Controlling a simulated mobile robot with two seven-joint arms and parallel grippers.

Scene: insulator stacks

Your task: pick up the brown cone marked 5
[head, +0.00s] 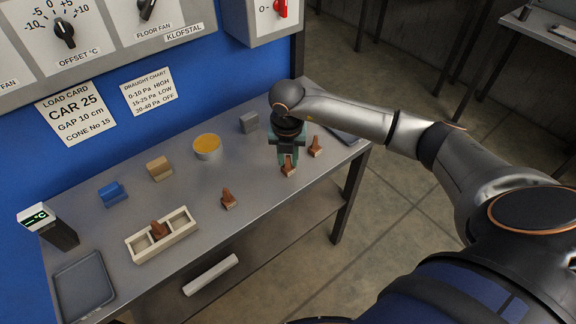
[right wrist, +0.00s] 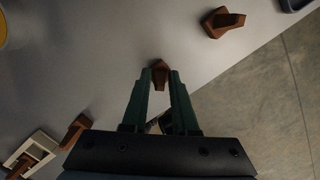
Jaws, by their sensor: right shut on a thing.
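My right gripper (head: 289,156) points down over the front right part of the table. It is shut on a brown cone (head: 289,170), which shows between the green fingertips in the right wrist view (right wrist: 160,75). Another brown cone (head: 315,148) stands to its right, and one (head: 229,200) stands to its left, both apart from the gripper. A further brown cone (head: 158,231) sits in the middle part of a white rack (head: 166,249). I cannot read a number on any cone. My left gripper is not in view.
The grey table (head: 180,205) also holds a yellow-filled bowl (head: 208,147), a tan block (head: 159,168), a blue block (head: 113,193), a grey block (head: 249,122), a display post (head: 50,229) and a grey tray (head: 85,287). A dark tray (head: 343,136) lies at the right end.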

